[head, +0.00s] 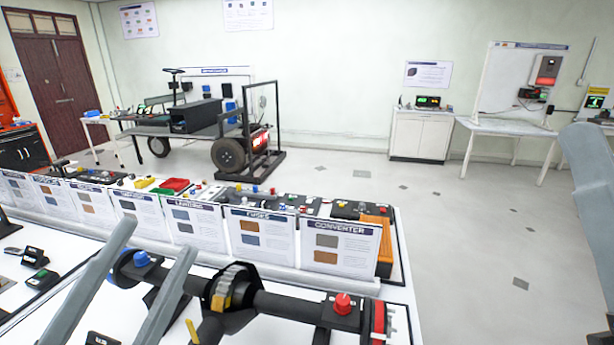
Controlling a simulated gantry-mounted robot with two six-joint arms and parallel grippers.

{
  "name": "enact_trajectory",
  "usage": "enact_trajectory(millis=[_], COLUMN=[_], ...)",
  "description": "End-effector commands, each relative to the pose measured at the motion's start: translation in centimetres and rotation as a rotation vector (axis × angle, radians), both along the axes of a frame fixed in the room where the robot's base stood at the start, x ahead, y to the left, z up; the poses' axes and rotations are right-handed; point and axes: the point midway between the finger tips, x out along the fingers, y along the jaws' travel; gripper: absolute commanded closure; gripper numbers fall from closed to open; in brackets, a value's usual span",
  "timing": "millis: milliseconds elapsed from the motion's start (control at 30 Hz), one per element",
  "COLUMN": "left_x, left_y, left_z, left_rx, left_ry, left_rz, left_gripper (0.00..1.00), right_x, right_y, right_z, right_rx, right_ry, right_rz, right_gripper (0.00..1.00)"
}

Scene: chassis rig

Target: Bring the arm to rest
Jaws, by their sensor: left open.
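My left gripper (158,238) shows at the lower left of the head view, with two long grey fingers spread apart. It is open, and I see nothing held between the fingers. The fingers overlap the picture of an axle assembly (282,302) on the near table; I cannot tell whether they touch it. A grey part of my right arm or gripper (592,175) runs along the right edge. Its fingertips cannot be made out as a pair, so its jaw state is unclear.
The white table (404,262) carries a row of sign cards (341,245), small parts and the axle assembly with red (342,303) and blue (141,258) knobs. A chassis rig (222,130) stands behind. The floor (465,230) to the right is clear.

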Motion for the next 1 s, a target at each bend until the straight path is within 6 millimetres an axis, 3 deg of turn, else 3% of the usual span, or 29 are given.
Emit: enact_trajectory(millis=[33, 133, 200, 400, 433, 467, 667, 1000], left_x=[-1.0, -2.9, -3.7, -3.5, -3.6, -3.5, -3.5, -3.5], left_y=[-0.1, 0.7, 1.9, 4.4, 4.3, 4.3, 4.3, 4.3], left_z=[4.7, 10.7, 12.5, 12.2, 15.3, 17.0, 25.5, 42.4], left_rx=[-0.068, -0.262, -0.408, -0.824, -0.824, -0.821, -0.817, -0.816], left_ry=[-0.045, -0.1, -0.11, -0.024, -0.026, -0.025, -0.024, -0.023], left_rz=[-0.027, -0.105, -0.165, -0.411, -0.414, -0.41, -0.409, -0.408], left_gripper=[0.43, 0.43, 0.43, 0.43, 0.43, 0.43, 0.43, 0.43], right_x=[0.0, 0.0, 0.0, 0.0, 0.1, 0.1, 0.0, 0.0], right_y=[0.0, 0.0, 0.0, 0.0, 0.0, 0.0, 0.0, 0.0], right_z=[1.5, 2.4, 2.2, 1.9, 4.9, 6.6, 15.3, 32.3], right_rx=[0.0, 0.0, 0.0, 0.0, 0.0, 0.0, 0.0, 0.0], right_ry=[0.0, 0.0, 0.0, 0.001, 0.004, 0.004, 0.0, 0.0], right_rz=[0.0, 0.0, 0.0, 0.0, 0.0, 0.0, 0.0, 0.0], right_gripper=[0.5, 0.5, 0.5, 0.5, 0.5, 0.5, 0.5, 0.5])
